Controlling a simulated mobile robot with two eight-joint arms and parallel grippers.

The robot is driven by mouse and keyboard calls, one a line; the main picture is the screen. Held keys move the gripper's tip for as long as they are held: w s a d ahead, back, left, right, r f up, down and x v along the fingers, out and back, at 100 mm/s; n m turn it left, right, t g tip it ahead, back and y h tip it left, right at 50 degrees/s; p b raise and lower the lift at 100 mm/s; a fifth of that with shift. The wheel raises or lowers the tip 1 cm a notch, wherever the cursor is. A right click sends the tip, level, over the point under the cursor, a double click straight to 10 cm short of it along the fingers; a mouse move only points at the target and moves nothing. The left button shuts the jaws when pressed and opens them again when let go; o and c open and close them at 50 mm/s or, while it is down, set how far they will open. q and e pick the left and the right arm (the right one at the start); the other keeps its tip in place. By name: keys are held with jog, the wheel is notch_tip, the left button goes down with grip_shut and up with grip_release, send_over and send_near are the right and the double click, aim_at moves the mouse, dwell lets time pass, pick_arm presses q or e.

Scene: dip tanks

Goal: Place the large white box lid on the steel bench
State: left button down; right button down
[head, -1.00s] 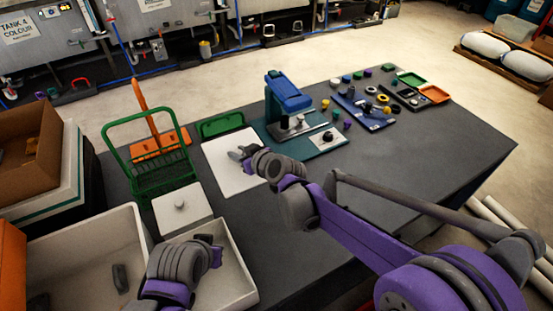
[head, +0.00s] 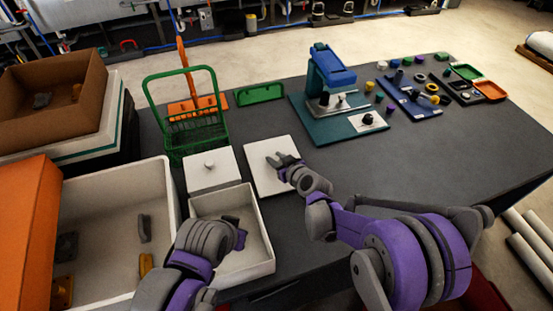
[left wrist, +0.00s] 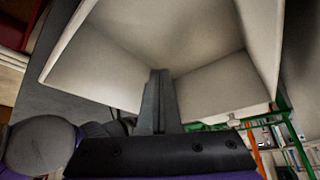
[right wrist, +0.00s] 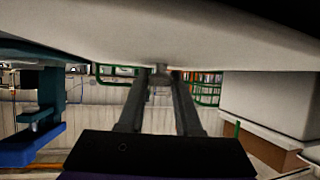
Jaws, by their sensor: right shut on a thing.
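The large white box lid (head: 270,178), a flat white panel, is over the dark grey bench top (head: 400,175), right of the small white boxes. My right gripper (head: 280,162) is shut on it at the small knob, which shows between its fingers (right wrist: 160,80) in the right wrist view. The lid's white face (right wrist: 150,35) fills the top there. I cannot tell whether it touches the bench. My left gripper (head: 240,238) is over an open white box (head: 262,250); in the left wrist view its fingers (left wrist: 158,95) look closed together before the box's inside.
A white lid with a knob (head: 212,172) is left of the held lid. A green wire basket (head: 185,110) and green tray (head: 260,93) lie behind. A blue press (head: 335,75) and small parts stand farther right. A large open white bin (head: 120,195) is at left.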

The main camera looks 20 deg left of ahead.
jog(key=shift+s+f, duration=0.1)
jog(key=shift+f, duration=0.1)
jog(key=c, duration=0.6)
grip_release()
jog(key=shift+r, duration=0.1)
jog(key=shift+d+r, duration=0.1)
jog(key=shift+r, duration=0.1)
jog(key=v, duration=1.1)
jog(key=shift+s+d, duration=0.25)
jog(key=shift+s, duration=0.1)
